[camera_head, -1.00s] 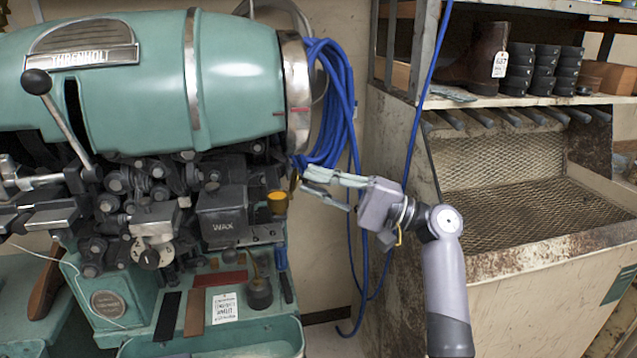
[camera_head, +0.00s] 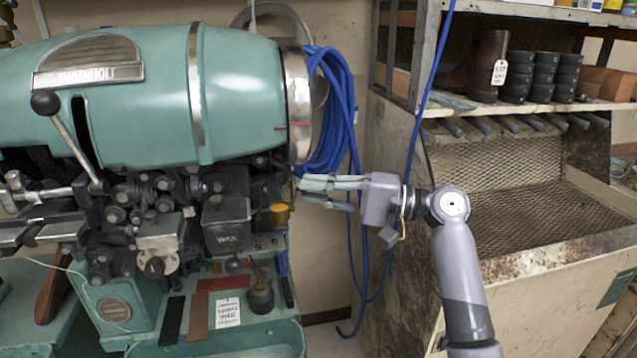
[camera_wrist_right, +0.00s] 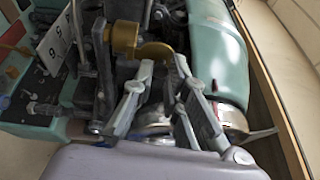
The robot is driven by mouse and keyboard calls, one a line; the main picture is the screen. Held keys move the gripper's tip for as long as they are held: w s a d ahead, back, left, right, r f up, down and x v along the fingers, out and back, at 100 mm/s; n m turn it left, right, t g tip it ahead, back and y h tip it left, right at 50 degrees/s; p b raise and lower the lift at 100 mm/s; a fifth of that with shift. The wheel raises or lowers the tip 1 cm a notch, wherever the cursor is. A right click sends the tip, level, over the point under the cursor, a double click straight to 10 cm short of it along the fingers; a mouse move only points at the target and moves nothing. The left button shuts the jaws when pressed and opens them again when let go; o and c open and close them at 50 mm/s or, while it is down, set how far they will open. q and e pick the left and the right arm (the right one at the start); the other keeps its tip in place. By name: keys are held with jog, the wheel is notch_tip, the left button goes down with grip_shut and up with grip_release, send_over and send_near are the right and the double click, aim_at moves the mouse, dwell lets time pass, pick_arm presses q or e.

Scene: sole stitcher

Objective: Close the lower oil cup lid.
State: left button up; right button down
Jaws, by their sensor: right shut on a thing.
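The lower oil cup is a small brass-yellow cup (camera_head: 279,214) on the right end of the teal stitcher, beside the WAX box. In the right wrist view the cup (camera_wrist_right: 124,37) stands upper left, with its round brass lid (camera_wrist_right: 155,51) swung out to the side. My right gripper (camera_head: 302,190) comes in from the right, just above and right of the cup. In the wrist view its fingertips (camera_wrist_right: 163,64) are at the lid and closed on it, though a small gap shows between them. In the head view the lid is too small to make out clearly. My left gripper is not in view.
The teal stitcher (camera_head: 235,90) fills the left side, with dark linkages below its drum. A blue cable coil (camera_head: 335,110) hangs behind my right gripper. A mesh-lined bin (camera_head: 520,205) and a shelf with boots stand to the right.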

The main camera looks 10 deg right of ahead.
aim_at(293, 185)
jog(key=a+r+n+h+p, duration=0.1)
jog(key=h+p, duration=0.2)
jog(key=p, duration=0.3)
jog(key=a+r+n+g+h+p, duration=0.1)
jog(key=h+p, duration=0.2)
jog(key=p, duration=0.4)
jog(key=a+r+n+g+h+p, duration=0.1)
jog(key=a+h+p, duration=0.1)
jog(key=h+p, duration=0.2)
jog(key=shift+r+p, duration=0.1)
jog(key=shift+p, duration=1.15)
jog(key=shift+a+g+h, duration=0.25)
jog(key=shift+g+h, duration=0.05)
jog(key=shift+h, duration=0.2)
jog(key=shift+a+f+n+h+p, duration=0.3)
jog(key=shift+a+n+h+p, duration=0.1)
jog(key=shift+h, duration=0.5)
jog(key=h, duration=0.1)
jog(key=a+h, duration=0.1)
jog(key=h, duration=0.1)
jog(key=shift+a+f+n, duration=0.25)
jog(key=shift+f+n, duration=0.1)
jog(key=shift+n, duration=0.05)
jog(key=shift+a+f+h, duration=0.2)
jog(key=shift+f+h, duration=0.05)
jog(key=shift+h, duration=0.55)
jog(key=c, duration=1.6)
grip_release()
